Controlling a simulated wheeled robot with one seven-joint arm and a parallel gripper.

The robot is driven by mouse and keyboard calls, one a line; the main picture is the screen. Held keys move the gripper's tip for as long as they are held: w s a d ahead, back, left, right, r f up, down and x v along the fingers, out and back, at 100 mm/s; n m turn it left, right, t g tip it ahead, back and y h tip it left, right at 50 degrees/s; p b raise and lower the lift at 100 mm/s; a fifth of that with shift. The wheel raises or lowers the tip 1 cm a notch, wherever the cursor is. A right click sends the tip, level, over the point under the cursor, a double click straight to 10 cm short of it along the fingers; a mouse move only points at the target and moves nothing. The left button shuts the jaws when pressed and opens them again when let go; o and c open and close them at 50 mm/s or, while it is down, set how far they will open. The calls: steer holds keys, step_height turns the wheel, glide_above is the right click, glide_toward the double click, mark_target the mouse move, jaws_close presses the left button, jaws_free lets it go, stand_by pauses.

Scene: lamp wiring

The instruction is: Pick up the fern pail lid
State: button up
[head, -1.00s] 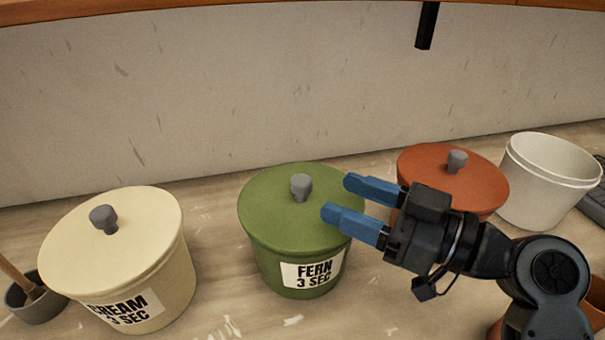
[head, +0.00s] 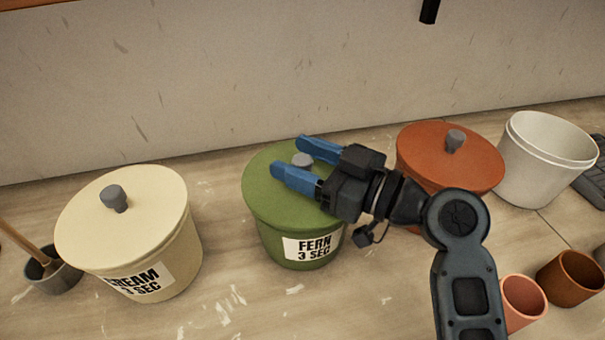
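The fern pail (head: 298,247) is green, with a "FERN 3 SEC" label on its front, and stands in the middle of the head view. Its flat green lid (head: 262,196) is on the pail. The lid's grey knob (head: 302,160) shows between the two blue fingers of my gripper (head: 286,161). The fingers are apart and lie over the lid, one on each side of the knob in the picture. The lower part of the knob is hidden by the near finger. I cannot tell whether either finger touches the knob.
A cream pail (head: 150,250) with a lid stands left, beside a small grey pot (head: 55,277) with a stick. An orange lidded pail (head: 450,160) and an open white pail (head: 545,165) stand right. Small terracotta cups (head: 568,278) stand at the lower right.

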steer(key=c, duration=1)
steer(key=shift+r, duration=0.1)
steer(key=shift+c, duration=0.2)
